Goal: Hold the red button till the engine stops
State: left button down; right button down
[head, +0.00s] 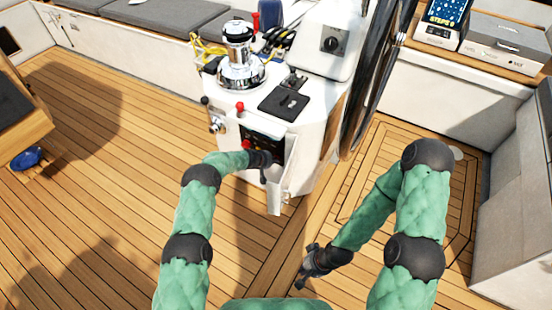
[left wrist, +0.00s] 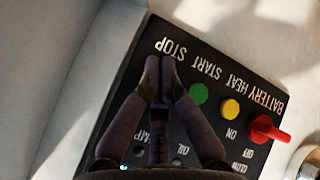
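A black engine panel (left wrist: 215,82) fills the left wrist view, its lettering upside down: STOP, START, HEAT, BATTERY. It also shows on the white console in the head view (head: 268,146). My left gripper (left wrist: 158,72) is shut, its fingertips together right at the STOP label. They hide the place of the stop button, so I cannot see that button or whether it is pressed. My left gripper also shows at the panel in the head view (head: 265,160). My right gripper (head: 306,277) hangs low over the deck, away from the console; its fingers are too small to read.
On the panel, a green button (left wrist: 199,93), a yellow button (left wrist: 230,109) and a red battery switch (left wrist: 268,130) sit beside my left fingers. An open white flap (head: 279,188) hangs below the panel. A wheel (head: 376,80) stands right of the console.

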pick_arm(q)
jog(key=shift+r, duration=0.1)
jog(key=shift+s+a+p, duration=0.4)
jog(key=shift+s+p, duration=0.2)
jog(key=shift+s, duration=0.15)
jog(key=s+a+p, duration=0.1)
jog(key=s+p, duration=0.1)
jog(key=s, duration=0.1)
jog(key=s+a+p, duration=0.1)
jog(key=p, duration=0.1)
jog(key=shift+s+a, duration=0.2)
jog(key=shift+a, duration=0.1)
jog(key=shift+s, duration=0.1)
dwell(0.5)
